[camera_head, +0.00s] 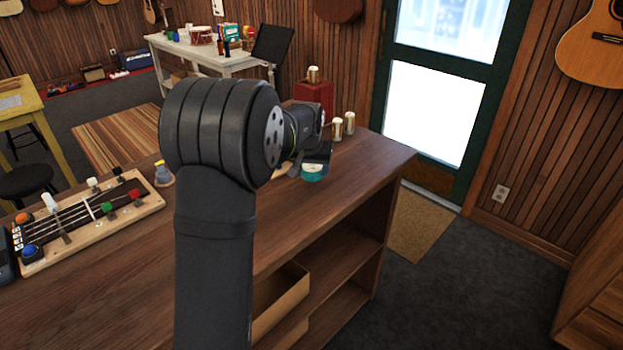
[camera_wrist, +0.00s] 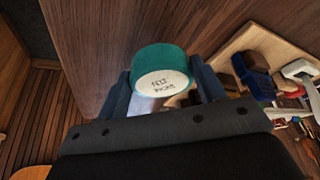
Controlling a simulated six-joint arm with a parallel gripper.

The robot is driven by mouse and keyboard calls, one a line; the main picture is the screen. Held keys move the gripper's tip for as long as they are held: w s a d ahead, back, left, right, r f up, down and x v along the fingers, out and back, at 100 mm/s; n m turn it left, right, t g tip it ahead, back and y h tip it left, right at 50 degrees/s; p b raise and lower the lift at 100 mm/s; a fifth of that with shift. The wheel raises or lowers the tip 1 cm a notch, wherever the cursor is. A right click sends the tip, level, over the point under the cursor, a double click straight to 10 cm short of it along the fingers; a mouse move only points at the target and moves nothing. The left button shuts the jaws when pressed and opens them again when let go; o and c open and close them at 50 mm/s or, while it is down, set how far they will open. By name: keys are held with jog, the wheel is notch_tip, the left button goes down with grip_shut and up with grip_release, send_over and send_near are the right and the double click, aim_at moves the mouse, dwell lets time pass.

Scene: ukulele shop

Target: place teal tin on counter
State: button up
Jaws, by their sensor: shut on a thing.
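The teal tin (camera_head: 314,172) is a small round tin with a teal side. In the wrist view the teal tin (camera_wrist: 160,78) shows a pale label with dark lettering. My gripper (camera_wrist: 165,92) is shut on it, one dark finger on either side. The brown wooden counter (camera_head: 330,210) lies under the tin. I cannot tell whether the tin touches the counter top.
Two small pale-topped cylinders (camera_head: 343,126) and a red box (camera_head: 314,96) stand behind my gripper. A wooden board with strings and coloured knobs (camera_head: 90,215) lies at the left. The counter's front right is clear.

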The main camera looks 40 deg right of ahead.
aim_at(311, 172)
jog(key=shift+f, duration=1.85)
jog(key=shift+f, duration=0.1)
jog(key=o, duration=1)
jog(key=shift+c, duration=0.2)
jog(key=shift+a+r, duration=0.1)
jog(key=shift+r, duration=0.35)
jog(key=v, duration=1.1)
jog(key=shift+r, duration=0.15)
